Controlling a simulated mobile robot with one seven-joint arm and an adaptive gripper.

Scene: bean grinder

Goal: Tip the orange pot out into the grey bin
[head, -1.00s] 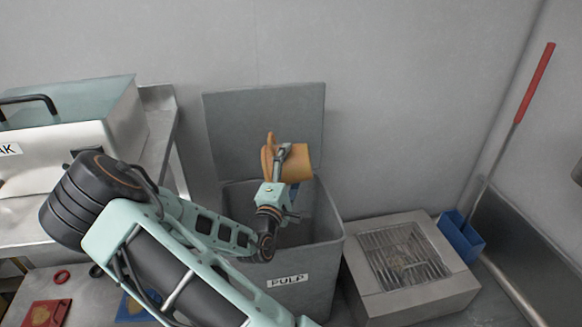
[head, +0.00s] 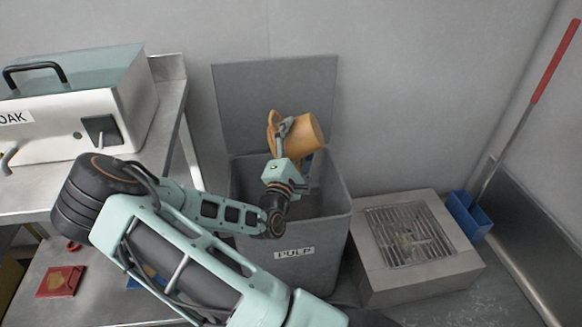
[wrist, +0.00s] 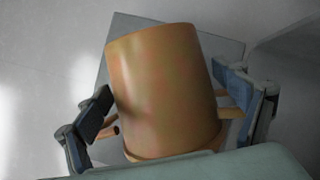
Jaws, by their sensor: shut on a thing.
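The orange pot (head: 305,135) is held above the mouth of the grey bin, tilted onto its side in the head view. My gripper (head: 284,139) is shut on the pot, apparently at its handle side. In the wrist view the pot (wrist: 165,90) fills the middle, with a finger pad of my gripper (wrist: 168,110) on each side. The grey bin (head: 320,228) stands open with its lid raised against the wall and a PULP label on its front. The pot's opening and contents are hidden, and I see nothing falling from it.
A floor grate in a raised grey block (head: 375,275) stands right of the bin. A blue box (head: 468,216) and a red-handled pole (head: 555,62) are farther right. A steel counter with a white machine (head: 60,138) is at left.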

